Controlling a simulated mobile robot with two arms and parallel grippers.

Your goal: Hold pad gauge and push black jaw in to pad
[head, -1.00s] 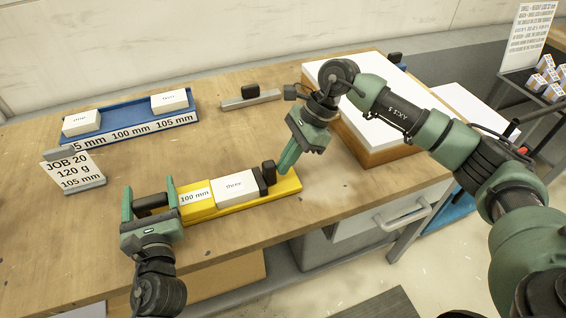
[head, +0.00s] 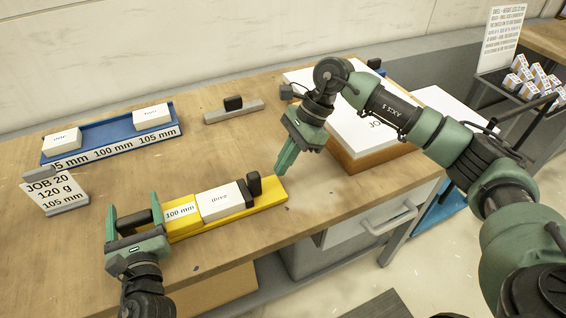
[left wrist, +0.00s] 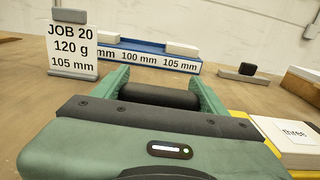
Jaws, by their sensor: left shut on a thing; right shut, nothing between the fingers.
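The yellow pad gauge (head: 228,223) lies on the bench, marked 100 mm at its left end. A white pad labelled "three" (head: 219,201) sits in it, and shows at the right edge of the left wrist view (left wrist: 293,134). The black jaw (head: 254,184), with an upright knob, stands at the pad's right end and appears to touch it. My left gripper (head: 133,208) is shut on the gauge's black handle (left wrist: 160,95) at the gauge's left end. My right gripper (head: 281,171) is shut and empty, above and right of the jaw, apart from it.
A blue tray (head: 125,146) with two white pads lies at the back left. A job card (head: 50,190) reads 120 g, 105 mm. A grey bar with a black knob (head: 233,104) lies behind the gauge. A white-topped block (head: 360,140) stands at the right.

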